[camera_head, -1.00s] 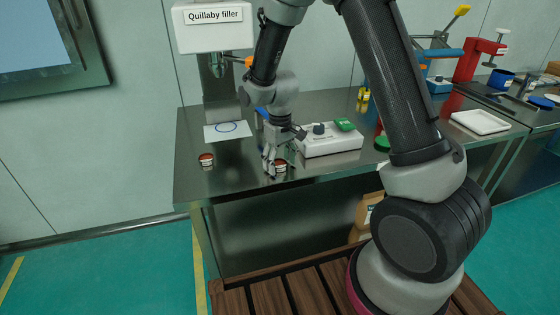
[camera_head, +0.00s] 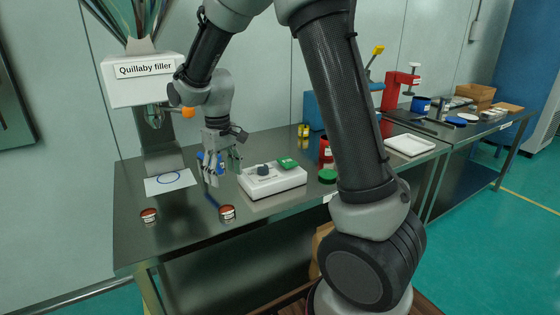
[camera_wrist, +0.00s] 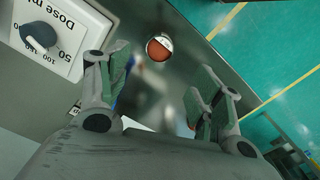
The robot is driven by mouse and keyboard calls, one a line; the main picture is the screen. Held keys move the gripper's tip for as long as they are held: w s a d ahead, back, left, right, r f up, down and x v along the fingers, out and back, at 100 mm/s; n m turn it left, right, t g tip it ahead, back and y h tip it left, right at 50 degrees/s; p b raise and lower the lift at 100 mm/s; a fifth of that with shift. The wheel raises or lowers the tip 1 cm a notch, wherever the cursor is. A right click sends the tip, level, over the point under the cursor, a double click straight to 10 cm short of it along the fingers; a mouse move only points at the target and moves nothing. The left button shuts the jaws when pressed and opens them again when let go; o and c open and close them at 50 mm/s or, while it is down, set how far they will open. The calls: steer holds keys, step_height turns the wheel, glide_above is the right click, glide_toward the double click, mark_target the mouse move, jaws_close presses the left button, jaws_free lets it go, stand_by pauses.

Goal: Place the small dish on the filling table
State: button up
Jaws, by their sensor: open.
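Two small round dishes with red-brown tops and white labels stand upright on the steel filling table (camera_head: 185,245), apart from each other. The left dish (camera_head: 149,215) is near the table's left end. The right dish (camera_head: 227,212) is in front of the white dosing box; one dish (camera_wrist: 160,48) also shows beyond my fingertips in the wrist view. My gripper (camera_head: 211,183) is open and empty, above the table and behind the right dish, not touching it. In the wrist view the two fingers of my gripper (camera_wrist: 162,77) are spread with bare table between them.
The Quillaby filler (camera_head: 145,80) stands at the back left over a white sheet with a blue ring (camera_head: 171,179). The dosing box (camera_head: 272,180) with knob and green button is right of my gripper. A white tray (camera_head: 409,145) lies farther right.

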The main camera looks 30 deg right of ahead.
steer(key=s+d+r+m+t, duration=0.2)
steer(key=s+d+r, duration=0.6)
steer(key=s+r, duration=0.25)
steer(key=s+d+r+m+t, duration=0.1)
steer(key=s+d+r, duration=0.1)
steer(key=s, duration=0.5)
steer(key=s+d+r+m+t, duration=0.1)
steer(key=s+d, duration=0.3)
steer(key=s, duration=0.4)
steer(key=shift+s+d+r, duration=0.2)
steer(key=shift+d+r, duration=0.15)
steer(key=shift+r, duration=0.15)
